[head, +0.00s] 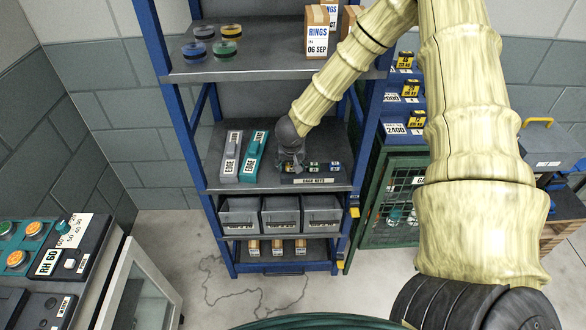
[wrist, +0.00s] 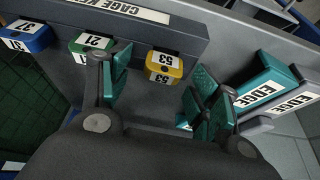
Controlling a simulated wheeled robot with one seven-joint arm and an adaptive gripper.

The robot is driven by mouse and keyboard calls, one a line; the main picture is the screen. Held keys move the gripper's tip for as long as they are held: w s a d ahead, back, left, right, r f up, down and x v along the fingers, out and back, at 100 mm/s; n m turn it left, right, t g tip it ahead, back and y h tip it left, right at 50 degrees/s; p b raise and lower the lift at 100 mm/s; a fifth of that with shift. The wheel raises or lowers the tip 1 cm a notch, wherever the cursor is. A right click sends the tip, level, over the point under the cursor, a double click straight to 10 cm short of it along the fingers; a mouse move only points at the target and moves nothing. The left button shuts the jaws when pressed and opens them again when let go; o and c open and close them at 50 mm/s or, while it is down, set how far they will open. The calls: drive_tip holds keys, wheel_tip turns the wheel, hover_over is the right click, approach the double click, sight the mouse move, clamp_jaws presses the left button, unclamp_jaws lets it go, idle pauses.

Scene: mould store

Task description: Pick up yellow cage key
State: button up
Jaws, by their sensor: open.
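The yellow cage key (wrist: 165,66), a yellow tag with a white label reading 53, sits on the dark key rack (wrist: 190,38) in the wrist view. My gripper (wrist: 161,92) is open and empty. Its teal-padded fingers stand apart, with the yellow key just ahead of the gap between them. I cannot tell whether either finger touches it. In the head view my gripper (head: 291,164) is over the left end of the rack labelled cage keys (head: 315,181). There my gripper seems to hide the yellow key.
A green key (wrist: 92,44) is close by the left finger, with a blue key (wrist: 27,38) beyond. A teal EDGE box (head: 255,152) and a grey one (head: 231,157) stand left of my gripper. The shelf above (head: 270,62) holds cartons and discs.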

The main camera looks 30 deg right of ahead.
sight(292, 165)
drive_tip(key=c, duration=1.2)
drive_tip(key=shift+r, duration=1.55)
drive_tip(key=shift+s+a+r+b, duration=0.15)
drive_tip(key=shift+r+b, duration=0.1)
drive_tip(key=shift+b, duration=0.15)
drive_tip(key=s+a+b, duration=0.1)
drive_tip(key=s+a, duration=0.1)
drive_tip(key=s, duration=0.2)
drive_tip(key=s+a+r+b, duration=0.1)
drive_tip(key=s+a, duration=0.2)
drive_tip(key=s, duration=0.2)
drive_tip(key=s+a+b, duration=0.2)
drive_tip(key=s, duration=0.2)
drive_tip(key=shift+s+a+r, duration=0.15)
drive_tip(key=shift+s+r, duration=0.1)
drive_tip(key=shift+s, duration=0.15)
